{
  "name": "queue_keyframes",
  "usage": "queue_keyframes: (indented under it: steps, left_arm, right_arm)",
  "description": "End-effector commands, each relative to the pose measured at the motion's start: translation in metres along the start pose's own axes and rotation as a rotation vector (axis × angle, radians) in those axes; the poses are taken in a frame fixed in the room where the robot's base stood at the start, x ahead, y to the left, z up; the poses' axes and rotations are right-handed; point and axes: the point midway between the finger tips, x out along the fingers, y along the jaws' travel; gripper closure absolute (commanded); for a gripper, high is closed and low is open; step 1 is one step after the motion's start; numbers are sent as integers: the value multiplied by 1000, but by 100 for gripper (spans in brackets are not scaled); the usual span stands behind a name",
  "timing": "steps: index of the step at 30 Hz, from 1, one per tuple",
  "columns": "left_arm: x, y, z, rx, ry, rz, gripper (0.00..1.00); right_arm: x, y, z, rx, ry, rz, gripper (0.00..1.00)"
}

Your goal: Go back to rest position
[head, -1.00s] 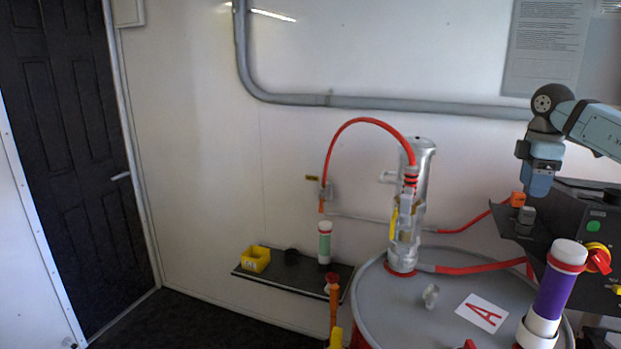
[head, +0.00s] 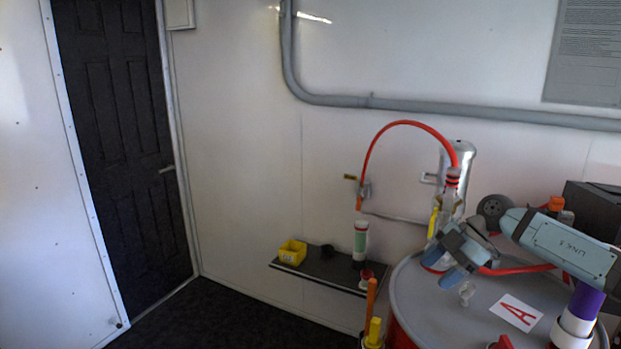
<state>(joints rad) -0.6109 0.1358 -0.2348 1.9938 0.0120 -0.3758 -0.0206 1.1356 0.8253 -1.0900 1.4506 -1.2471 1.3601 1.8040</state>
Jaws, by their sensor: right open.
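My right arm comes in from the right edge, across the space above the grey drum (head: 440,318). Its gripper (head: 446,268) has blue fingers and points down and to the left, in front of the silver pump (head: 460,160). The fingers are apart and I see nothing held between them. The gripper hides the lower part of the pump. My left gripper is not in view.
A white card with a red A (head: 517,311) and a small clear fitting (head: 466,292) lie on the drum. A purple and white cylinder (head: 585,303) stands at the right. A dark shelf (head: 318,274) holds a yellow bin (head: 292,252). Floor by the door (head: 118,140) is clear.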

Motion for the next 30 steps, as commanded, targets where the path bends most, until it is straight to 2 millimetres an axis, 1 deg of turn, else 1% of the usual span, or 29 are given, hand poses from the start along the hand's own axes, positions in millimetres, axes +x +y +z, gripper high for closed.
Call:
queue_keyframes:
  steps: [1, 3, 6, 9, 12, 15, 17, 19, 23, 26, 27, 29, 30]
  left_arm:
    - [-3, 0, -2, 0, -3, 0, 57]
    - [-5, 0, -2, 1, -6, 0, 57]
    - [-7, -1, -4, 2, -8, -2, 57]
    - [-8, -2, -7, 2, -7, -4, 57]
    - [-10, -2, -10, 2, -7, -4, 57]
    - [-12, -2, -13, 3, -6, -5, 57]
    - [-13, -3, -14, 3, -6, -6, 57]
    - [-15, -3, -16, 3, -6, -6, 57]
    - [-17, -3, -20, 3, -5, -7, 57]
    - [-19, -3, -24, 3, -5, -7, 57]
    - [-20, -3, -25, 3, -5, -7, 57]
    - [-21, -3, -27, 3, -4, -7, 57]
    - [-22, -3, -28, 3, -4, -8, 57]
  right_arm:
    - [35, -6, -16, -49, 107, 6, 41]
    - [74, -14, -39, -114, 255, 46, 41]
    - [117, -26, -69, -171, 457, 138, 41]
    - [149, -39, -95, -182, 634, 263, 41]
    - [172, -52, -114, -150, 774, 413, 41]
    - [188, -64, -122, -75, 869, 579, 41]
    - [196, -73, -122, -12, 902, 679, 41]
    - [204, -83, -116, 76, 915, 795, 41]
    - [219, -109, -94, 274, 869, 985, 41]
    - [233, -137, -68, 445, 779, 1095, 41]
    - [239, -151, -57, 516, 730, 1126, 41]
    - [249, -175, -39, 623, 649, 1160, 41]
    - [256, -193, -28, 694, 590, 1173, 41]
